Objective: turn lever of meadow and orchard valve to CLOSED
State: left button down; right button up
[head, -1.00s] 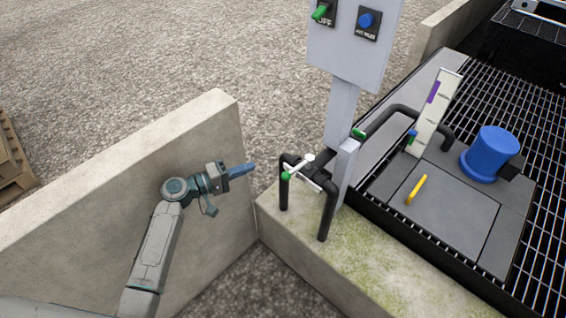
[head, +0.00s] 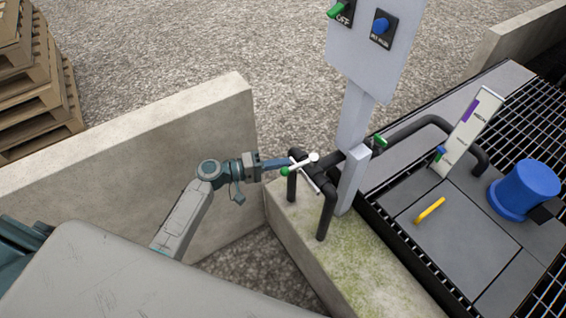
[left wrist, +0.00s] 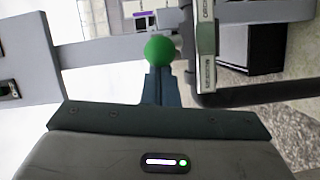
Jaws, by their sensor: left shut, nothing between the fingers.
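A valve on black pipework has a white lever with a green ball end (head: 286,171); the ball shows straight ahead of the fingers in the left wrist view (left wrist: 159,50). My left gripper (head: 284,164) is shut and empty, its blue fingertips right at the green ball; I cannot tell whether they touch. The fingers also show in the left wrist view (left wrist: 157,86). Another green handle (head: 379,141) sits on the pipe behind the grey post. The valve names and lever position marks are not readable. My right gripper is not in view.
A grey control panel (head: 375,50) with green and blue knobs stands on a post. A concrete wall (head: 130,150) is behind my left arm. Wooden pallets (head: 40,100) are stacked far left.

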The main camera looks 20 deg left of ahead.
pick_arm(q)
jog(key=shift+s+r, duration=0.1)
jog(key=shift+s+d+n+t+y, duration=0.4)
jog(key=shift+s+d+n+t, duration=0.1)
jog(key=shift+s+d+t, duration=0.15)
jog(key=shift+a, duration=0.1)
jog(key=shift+w, duration=0.1)
